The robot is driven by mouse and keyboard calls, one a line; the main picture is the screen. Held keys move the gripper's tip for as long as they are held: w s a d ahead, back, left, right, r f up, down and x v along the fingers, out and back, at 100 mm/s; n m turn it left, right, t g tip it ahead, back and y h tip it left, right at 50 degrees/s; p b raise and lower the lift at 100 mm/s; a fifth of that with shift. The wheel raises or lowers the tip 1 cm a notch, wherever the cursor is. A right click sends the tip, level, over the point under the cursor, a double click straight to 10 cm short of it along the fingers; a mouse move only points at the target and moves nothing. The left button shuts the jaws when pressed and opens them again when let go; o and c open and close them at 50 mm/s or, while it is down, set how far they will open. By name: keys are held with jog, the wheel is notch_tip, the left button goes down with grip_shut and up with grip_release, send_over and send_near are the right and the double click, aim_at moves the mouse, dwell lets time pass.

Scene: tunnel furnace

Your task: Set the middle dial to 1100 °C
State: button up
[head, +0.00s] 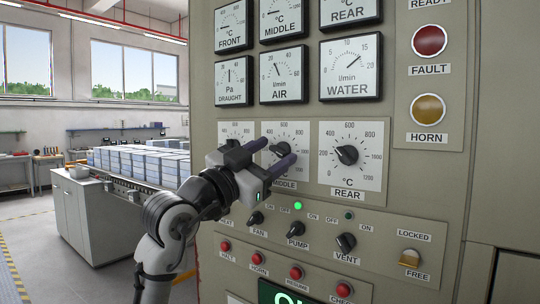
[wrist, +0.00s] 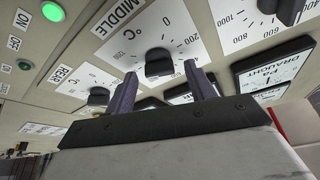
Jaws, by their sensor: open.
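The middle dial has a black knob on a white scale plate (head: 301,135), labelled MIDDLE, on the upright panel. My gripper (head: 276,153) is in front of it and partly hides the knob and the plate. In the wrist view my gripper (wrist: 161,82) is open, with one dark finger on each side of the middle knob (wrist: 158,62). Nothing is between the fingers except the knob beyond them. Whether the fingers touch the knob I cannot tell. The knob's exact pointer reading is not clear.
The REAR dial (head: 347,155) is just right, and the partly hidden FRONT dial (head: 237,131) is left. Gauges (head: 283,76) are above. Switches such as PUMP (head: 296,229) and a green lamp (head: 298,205) are below. Open floor lies to the left.

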jog(key=b+v, duration=0.4)
jog(key=v, duration=0.9)
jog(key=shift+s+a+f, duration=0.2)
jog(key=shift+a, duration=0.05)
